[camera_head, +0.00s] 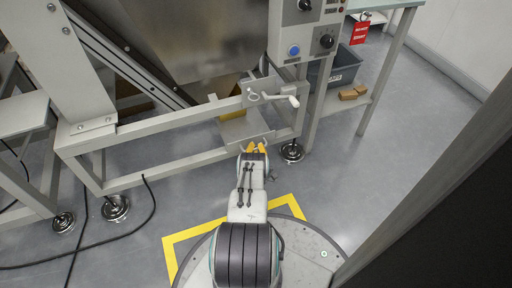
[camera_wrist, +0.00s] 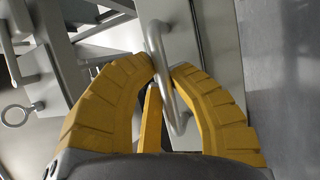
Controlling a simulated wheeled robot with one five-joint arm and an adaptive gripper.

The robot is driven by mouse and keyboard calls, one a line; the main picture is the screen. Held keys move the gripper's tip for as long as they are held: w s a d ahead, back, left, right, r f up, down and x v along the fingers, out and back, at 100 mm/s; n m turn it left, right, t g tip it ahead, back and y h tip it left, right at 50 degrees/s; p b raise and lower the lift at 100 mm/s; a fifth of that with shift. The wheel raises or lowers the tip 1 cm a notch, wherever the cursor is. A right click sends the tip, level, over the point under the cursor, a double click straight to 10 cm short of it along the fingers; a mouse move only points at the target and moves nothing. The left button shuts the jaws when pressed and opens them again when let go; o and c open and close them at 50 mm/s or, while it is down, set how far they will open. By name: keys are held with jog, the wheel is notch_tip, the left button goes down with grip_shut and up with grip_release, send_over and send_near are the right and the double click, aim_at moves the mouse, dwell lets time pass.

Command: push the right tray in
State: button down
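The right tray (camera_head: 240,129) is a grey metal tray low in the machine frame, and part of it sticks out in front under the frame's crossbar. Its silver bar handle (camera_wrist: 165,85) crosses the wrist view from the top middle downward, on a pale front panel (camera_wrist: 193,125). My gripper (camera_head: 256,147) is at the tray's front in the head view. In the wrist view my gripper (camera_wrist: 164,68) has its yellow fingertips close in on both sides of the handle, with the bar between them. The tray's inside is mostly hidden by the crossbar.
A caster (camera_head: 292,152) stands right of my gripper. A grey bin (camera_head: 345,66) and brown boxes (camera_head: 353,92) are on a shelf at right. Black cables (camera_head: 140,215) lie on the floor at left.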

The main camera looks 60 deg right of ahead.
jog(key=shift+w+a+f, duration=0.1)
jog(key=shift+f, duration=0.1)
jog(key=c, duration=1.1)
grip_release()
jog(key=shift+r, duration=0.1)
jog(key=shift+r, duration=0.1)
